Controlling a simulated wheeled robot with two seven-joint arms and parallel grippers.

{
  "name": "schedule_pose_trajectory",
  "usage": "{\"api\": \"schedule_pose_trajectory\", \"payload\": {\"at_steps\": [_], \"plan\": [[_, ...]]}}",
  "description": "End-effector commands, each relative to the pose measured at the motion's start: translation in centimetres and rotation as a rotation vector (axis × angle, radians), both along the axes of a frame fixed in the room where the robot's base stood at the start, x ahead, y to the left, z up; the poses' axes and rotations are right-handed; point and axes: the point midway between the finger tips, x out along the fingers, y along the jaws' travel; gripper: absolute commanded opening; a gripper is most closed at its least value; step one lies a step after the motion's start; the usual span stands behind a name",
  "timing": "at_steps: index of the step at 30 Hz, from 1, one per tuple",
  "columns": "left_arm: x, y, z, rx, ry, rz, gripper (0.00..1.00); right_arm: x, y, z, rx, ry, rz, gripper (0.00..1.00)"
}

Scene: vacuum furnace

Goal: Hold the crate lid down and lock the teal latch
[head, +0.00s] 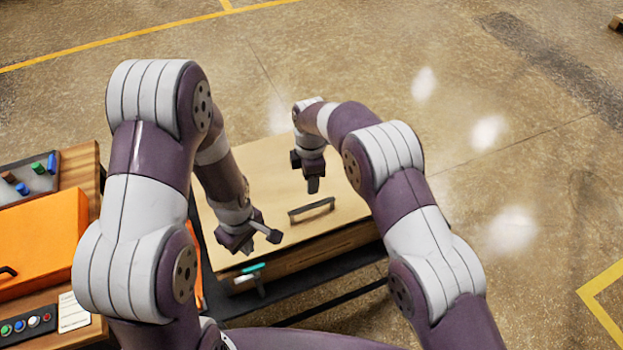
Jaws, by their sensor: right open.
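The crate (318,262) is a wooden box with a pale flat lid (262,165) that looks closed. A dark bar handle (312,206) is on the lid near its front edge. The teal latch (252,268) is at the crate's front left, with a pale metal part below it. My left gripper (260,242) is just above the lid's front left corner, close behind the latch. Its fingers look apart and empty. My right gripper (306,173) is open and empty, above the lid behind the handle. I cannot tell whether either gripper touches the lid.
A wooden bench (85,168) at left carries an orange case (40,245), a grey tray (30,185) with coloured pieces, a button panel (28,325) and a white sheet (73,312). The crate rests on a dark frame (315,302).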

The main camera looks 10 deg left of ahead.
Motion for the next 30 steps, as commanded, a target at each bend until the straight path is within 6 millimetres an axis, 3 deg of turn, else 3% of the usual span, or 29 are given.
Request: {"api": "schedule_pose_trajectory", "payload": {"at_steps": [3,7,15,21,30], "plan": [[0.0,0.0,0.0,0.0,0.0,0.0,0.0,-0.6,-0.4,-0.4,-0.02,0.028,0.123,0.47],[0.0,0.0,0.0,0.0,0.0,0.0,0.0,-0.6,-0.5,-1.8,-0.021,0.032,0.158,0.47],[0.0,0.0,0.0,0.0,0.0,0.0,0.0,-0.6,-0.5,-8.2,-0.021,0.032,0.155,0.47],[0.0,0.0,0.0,0.0,0.0,0.0,0.0,-0.6,-0.5,-11.4,-0.02,0.03,0.154,0.47],[0.0,0.0,0.0,0.0,0.0,0.0,0.0,-0.6,-0.5,-12.3,-0.02,0.029,0.154,0.47]]}}
